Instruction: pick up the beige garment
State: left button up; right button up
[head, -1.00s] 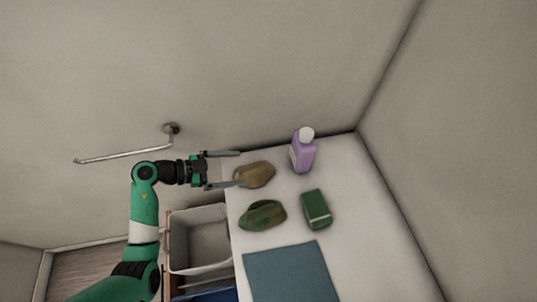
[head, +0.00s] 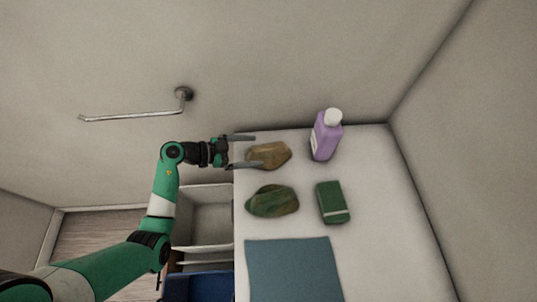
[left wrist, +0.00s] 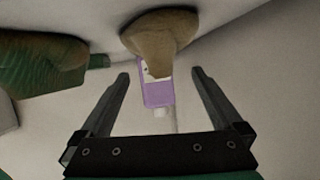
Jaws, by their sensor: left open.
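The beige garment (head: 270,155) is a crumpled brownish bundle near the far left corner of the white counter. It also shows in the left wrist view (left wrist: 158,38), beyond the fingertips. My left gripper (head: 245,151) is open at the counter's left edge, its fingers pointing right toward the garment. In the head view the fingertips reach the garment's left side; I cannot tell whether they touch it. In the left wrist view (left wrist: 161,73) nothing is between the fingers but the view beyond. My right gripper is not in view.
A green garment (head: 272,201) lies nearer, with a green box (head: 333,202) to its right. A purple bottle (head: 325,136) stands behind and right of the beige garment. A blue-grey mat (head: 292,270) lies in front. A pale bin (head: 205,215) is left of the counter.

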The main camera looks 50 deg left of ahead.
aim_at(265, 151)
pick_arm(q)
jog(key=b+x, duration=0.1)
jog(key=x, duration=0.1)
jog(key=b+x, duration=0.1)
jog(key=x, duration=0.1)
jog(key=shift+s+d+f+b, duration=0.15)
jog(key=shift+d+f+b, duration=0.05)
jog(key=shift+f+b, duration=0.25)
jog(key=shift+w+d, duration=0.2)
jog(key=shift+w, duration=0.3)
jog(key=c, duration=1.2)
jog(key=shift+r, duration=0.1)
